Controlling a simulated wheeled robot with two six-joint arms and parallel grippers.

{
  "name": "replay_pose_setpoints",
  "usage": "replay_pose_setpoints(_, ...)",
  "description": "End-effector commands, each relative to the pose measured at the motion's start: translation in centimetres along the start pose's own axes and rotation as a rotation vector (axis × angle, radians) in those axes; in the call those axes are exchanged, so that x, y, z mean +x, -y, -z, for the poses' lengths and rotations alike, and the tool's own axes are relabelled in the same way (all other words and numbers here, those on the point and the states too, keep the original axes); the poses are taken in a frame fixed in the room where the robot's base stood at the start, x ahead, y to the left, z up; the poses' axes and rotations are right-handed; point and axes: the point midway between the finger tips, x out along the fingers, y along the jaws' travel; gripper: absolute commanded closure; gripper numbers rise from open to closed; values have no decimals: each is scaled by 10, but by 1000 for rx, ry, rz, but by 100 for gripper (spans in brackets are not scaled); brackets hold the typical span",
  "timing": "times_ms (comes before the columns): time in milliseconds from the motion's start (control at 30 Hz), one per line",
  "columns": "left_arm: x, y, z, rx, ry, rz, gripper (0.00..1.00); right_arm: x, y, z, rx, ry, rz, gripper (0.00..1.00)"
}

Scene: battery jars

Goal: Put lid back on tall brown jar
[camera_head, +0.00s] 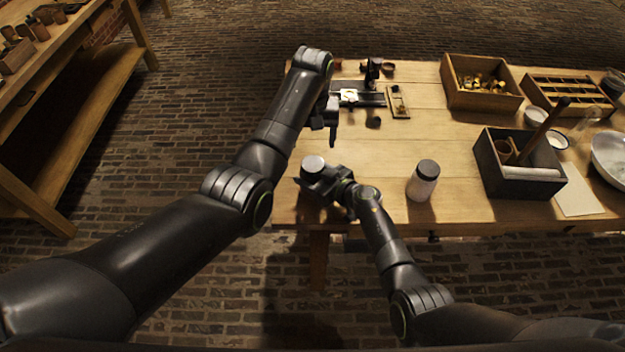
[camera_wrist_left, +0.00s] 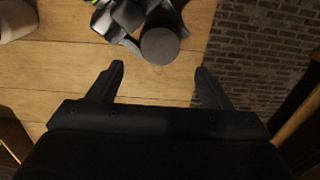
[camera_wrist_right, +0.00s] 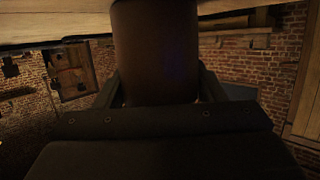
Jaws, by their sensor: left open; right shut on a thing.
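The tall brown jar (camera_wrist_right: 155,50) stands between the fingers of my right gripper (camera_wrist_right: 160,88), which is shut on its body. In the head view my right gripper (camera_head: 328,188) is at the table's near left corner, and the jar's round grey top (camera_head: 313,163) shows there. The grey disc also shows from above in the left wrist view (camera_wrist_left: 160,45); it looks like a lid sitting on the jar. My left gripper (camera_head: 328,122) is open and empty, above and behind the jar. Its two fingers (camera_wrist_left: 158,80) are apart, with only tabletop between them.
A dark caddy (camera_head: 515,185) and a wooden box (camera_head: 480,98) stand farther right. A small metal device (camera_head: 358,98) is at the back left. The table's middle is clear.

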Motion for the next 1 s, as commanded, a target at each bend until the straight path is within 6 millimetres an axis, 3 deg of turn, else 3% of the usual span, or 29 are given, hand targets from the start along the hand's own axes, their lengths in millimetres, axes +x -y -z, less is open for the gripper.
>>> replay_pose_setpoints(167,14,0,0,-1,3,1,28,0,0,0,0,1,0,100)
replay_pose_setpoints(433,57,1,-1,0,4,1,28,0,0,0,0,1,0,100)
replay_pose_setpoints(600,72,0,0,0,2,1,28,0,0,0,0,1,0,100)
replay_pose_setpoints(1000,80,0,0,-1,0,0,28,0,0,0,0,0,0,100)
